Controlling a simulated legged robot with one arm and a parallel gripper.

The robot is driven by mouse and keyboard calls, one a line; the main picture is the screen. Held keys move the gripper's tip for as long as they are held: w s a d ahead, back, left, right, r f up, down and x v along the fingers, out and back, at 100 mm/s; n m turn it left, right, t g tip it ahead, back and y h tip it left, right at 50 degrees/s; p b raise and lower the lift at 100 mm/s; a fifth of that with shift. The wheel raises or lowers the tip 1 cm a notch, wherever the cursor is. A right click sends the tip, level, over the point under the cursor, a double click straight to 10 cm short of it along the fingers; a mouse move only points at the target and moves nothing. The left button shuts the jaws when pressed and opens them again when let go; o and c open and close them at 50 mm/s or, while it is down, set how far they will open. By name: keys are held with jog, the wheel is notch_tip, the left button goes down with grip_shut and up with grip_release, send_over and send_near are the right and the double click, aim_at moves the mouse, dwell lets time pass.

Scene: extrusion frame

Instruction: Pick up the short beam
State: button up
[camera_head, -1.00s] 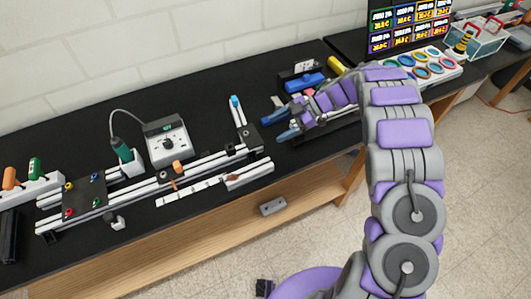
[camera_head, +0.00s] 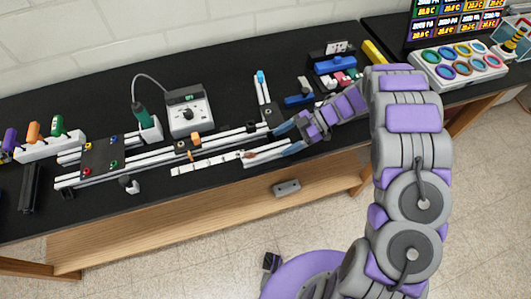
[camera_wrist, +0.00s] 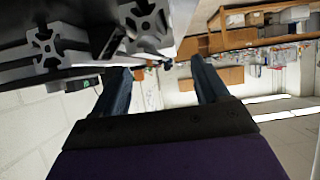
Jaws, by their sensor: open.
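A short pale beam (camera_head: 262,160) lies on the black bench in front of the right end of the long extrusion frame (camera_head: 150,160). My gripper (camera_head: 284,138) is open at the right end of the frame. One blue finger reaches toward the dark corner bracket, and the other overlaps the right end of the short beam. In the wrist view, my gripper (camera_wrist: 158,68) has its two fingers apart with nothing held between them. A slotted extrusion end (camera_wrist: 148,25) shows above and between the fingertips. I cannot tell whether either finger touches the beam.
A dark bracket plate (camera_head: 100,157) sits on the frame's left end. The bench's front edge is close.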

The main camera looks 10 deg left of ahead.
aim_at(270, 149)
jog(key=shift+s+d+f, duration=0.1)
jog(key=shift+s+d, duration=0.05)
jog(key=shift+s+a+f, duration=0.15)
jog(key=shift+s+a, duration=0.05)
jog(key=shift+a, duration=0.05)
jog(key=x, duration=0.1)
jog(key=b+x, duration=0.1)
jog(key=x, duration=0.3)
jog(key=shift+w+a, duration=0.2)
jog(key=shift+a, duration=0.2)
jog(key=shift+d, duration=0.5)
jog(key=shift+c, duration=2)
jog(key=shift+a, duration=0.35)
jog(key=c, duration=0.5)
jog(key=shift+d, duration=0.15)
jog(key=c, duration=0.4)
jog(key=shift+o, duration=0.2)
